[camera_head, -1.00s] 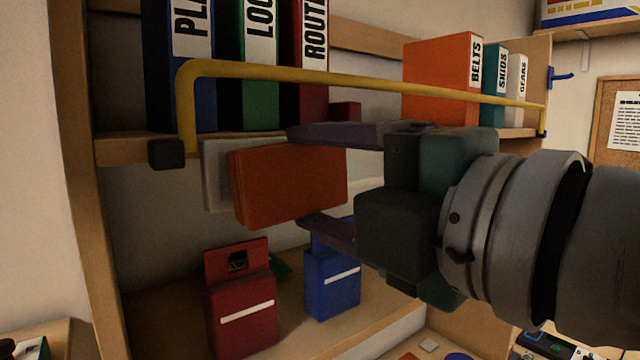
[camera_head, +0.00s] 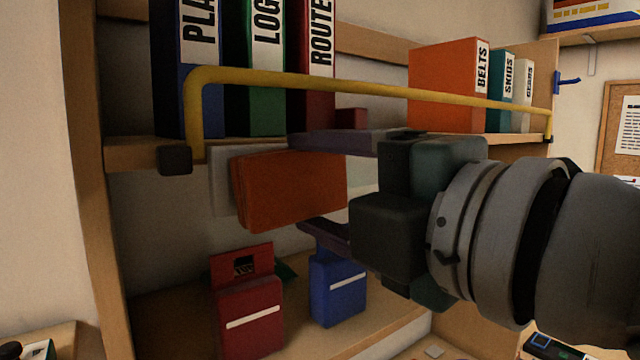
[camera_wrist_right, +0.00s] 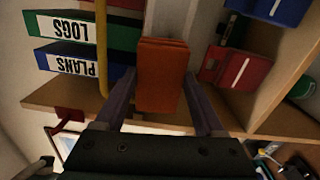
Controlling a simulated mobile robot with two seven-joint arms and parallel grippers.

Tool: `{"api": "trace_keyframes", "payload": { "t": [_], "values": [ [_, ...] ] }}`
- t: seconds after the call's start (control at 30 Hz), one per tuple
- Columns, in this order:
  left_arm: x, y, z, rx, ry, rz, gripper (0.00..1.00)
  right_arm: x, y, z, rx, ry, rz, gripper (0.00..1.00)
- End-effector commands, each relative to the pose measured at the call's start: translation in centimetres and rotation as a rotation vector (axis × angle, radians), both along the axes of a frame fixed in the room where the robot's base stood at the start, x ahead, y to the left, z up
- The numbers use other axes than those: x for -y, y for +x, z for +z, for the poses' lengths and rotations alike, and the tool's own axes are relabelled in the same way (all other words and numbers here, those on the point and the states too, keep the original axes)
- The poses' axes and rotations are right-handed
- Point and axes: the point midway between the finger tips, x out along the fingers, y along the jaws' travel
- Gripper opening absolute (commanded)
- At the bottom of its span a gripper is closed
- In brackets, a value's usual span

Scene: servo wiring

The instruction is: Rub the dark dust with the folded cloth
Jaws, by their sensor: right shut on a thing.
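The folded cloth (camera_head: 290,188) is an orange-brown pad. My right gripper (camera_head: 318,187) is shut on it, with one dark finger above and one below. The cloth is upright under the upper shelf, in front of a pale panel (camera_head: 221,180) at the back wall. I cannot tell whether it touches the panel. The right wrist view shows the cloth (camera_wrist_right: 162,75) between the two fingers. I see no dark dust; the cloth and gripper hide much of the panel. My left gripper is not in view.
A yellow rail (camera_head: 360,88) runs along the front of the upper shelf (camera_head: 130,152), close above my gripper. Binders stand on that shelf. A red box (camera_head: 250,315) and a blue box (camera_head: 338,290) stand below the cloth.

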Motion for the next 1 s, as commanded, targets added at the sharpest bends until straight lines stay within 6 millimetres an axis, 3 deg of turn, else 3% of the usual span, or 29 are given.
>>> {"api": "trace_keyframes", "payload": {
  "t": [0.63,1.0],
  "values": [
    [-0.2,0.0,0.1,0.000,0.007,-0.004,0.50,-0.6,0.9,0.1,0.001,0.000,0.001,0.27],
    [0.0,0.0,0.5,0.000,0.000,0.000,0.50,2.1,2.6,0.1,0.002,-0.002,-0.001,0.27]
  ]
}}
